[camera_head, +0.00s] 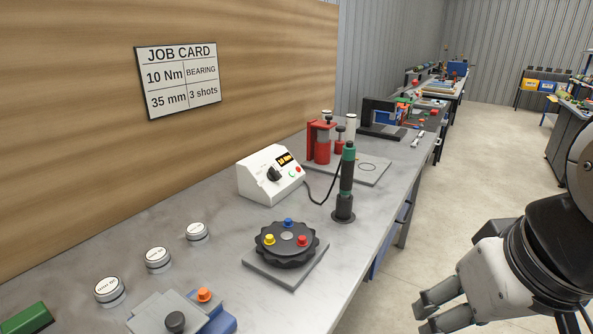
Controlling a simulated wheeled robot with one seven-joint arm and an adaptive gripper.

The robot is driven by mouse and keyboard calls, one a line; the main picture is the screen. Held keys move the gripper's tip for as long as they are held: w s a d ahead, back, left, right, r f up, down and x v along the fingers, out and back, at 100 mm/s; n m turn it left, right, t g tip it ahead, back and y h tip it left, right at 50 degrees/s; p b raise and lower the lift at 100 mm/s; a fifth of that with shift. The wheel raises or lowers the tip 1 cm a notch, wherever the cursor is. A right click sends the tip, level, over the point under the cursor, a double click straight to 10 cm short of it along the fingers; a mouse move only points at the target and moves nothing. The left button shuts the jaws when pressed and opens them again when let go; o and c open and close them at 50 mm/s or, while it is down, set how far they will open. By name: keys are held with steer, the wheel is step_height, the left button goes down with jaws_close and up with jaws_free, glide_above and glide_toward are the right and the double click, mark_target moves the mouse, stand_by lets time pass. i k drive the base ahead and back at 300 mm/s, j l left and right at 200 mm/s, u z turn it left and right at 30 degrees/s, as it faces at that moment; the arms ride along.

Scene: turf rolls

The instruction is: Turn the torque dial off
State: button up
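A white control box (270,176) stands on the grey bench, near the wooden back panel. On its sloped front is a black dial (274,174), a small display (285,159) with lit yellow digits too small to read surely, and a red and a green button or lamp. A black cable runs from the box to a green and black upright tool (347,170) in a dark stand. My gripper (430,311) is at the lower right, beyond the bench edge over the floor, well away from the box. Its fingers appear apart, with nothing between them.
A black knobbed wheel (286,244) with blue, yellow and red knobs sits in front of the box. Several white round tins (158,258) line the left. A red press (321,142) stands behind. A job card (178,79) hangs on the panel.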

mark_target(272, 173)
steer(key=i+l+z, duration=0.15)
steer(key=i+z, duration=0.2)
steer(key=i, duration=0.15)
steer(key=i+z, duration=0.3)
steer(key=i, duration=0.15)
